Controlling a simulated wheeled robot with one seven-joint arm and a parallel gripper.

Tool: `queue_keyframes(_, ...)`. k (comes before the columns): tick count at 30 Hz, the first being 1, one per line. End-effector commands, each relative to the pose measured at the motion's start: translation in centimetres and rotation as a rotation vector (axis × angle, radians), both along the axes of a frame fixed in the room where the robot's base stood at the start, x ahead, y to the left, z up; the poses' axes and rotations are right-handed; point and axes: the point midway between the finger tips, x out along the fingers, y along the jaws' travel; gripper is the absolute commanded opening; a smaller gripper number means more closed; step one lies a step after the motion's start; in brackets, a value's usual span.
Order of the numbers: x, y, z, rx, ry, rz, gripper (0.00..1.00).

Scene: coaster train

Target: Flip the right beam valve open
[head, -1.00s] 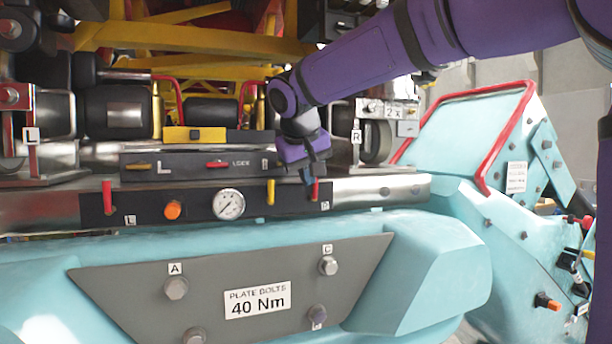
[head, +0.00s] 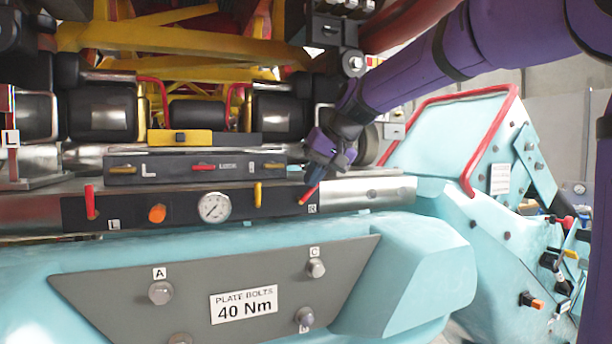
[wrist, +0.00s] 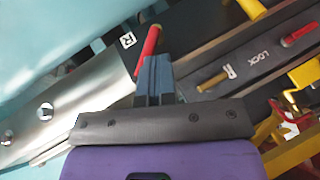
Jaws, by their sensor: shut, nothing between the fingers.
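The right beam valve is a red lever (head: 308,195) at the right end of the black gauge panel, beside a small R label (head: 312,209). It leans up and to the right. My gripper (head: 318,178) is shut and empty, just above the lever's upper end. In the wrist view the red lever (wrist: 148,46) lies right against the closed fingertips (wrist: 154,66), seemingly touching; its lower end is partly hidden by them. The left red lever (head: 90,202) stands upright at the panel's other end.
A yellow lever (head: 258,195), a gauge (head: 214,207) and an orange knob (head: 157,213) share the panel. Above it is a dark LOCK bar (head: 190,168) with small levers. A turquoise body with a red rail (head: 440,100) stands at right. A grey bolt plate (head: 210,275) is below.

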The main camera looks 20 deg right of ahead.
Motion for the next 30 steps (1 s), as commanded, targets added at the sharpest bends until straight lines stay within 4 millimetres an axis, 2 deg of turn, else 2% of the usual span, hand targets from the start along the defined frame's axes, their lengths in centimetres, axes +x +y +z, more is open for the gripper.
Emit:
queue_keyframes(17, 0.0, -2.6, -2.0, 0.524, 0.003, -0.002, 0.0)
queue_keyframes(30, 0.0, -2.0, -2.0, 0.514, 0.002, 0.002, 0.0)
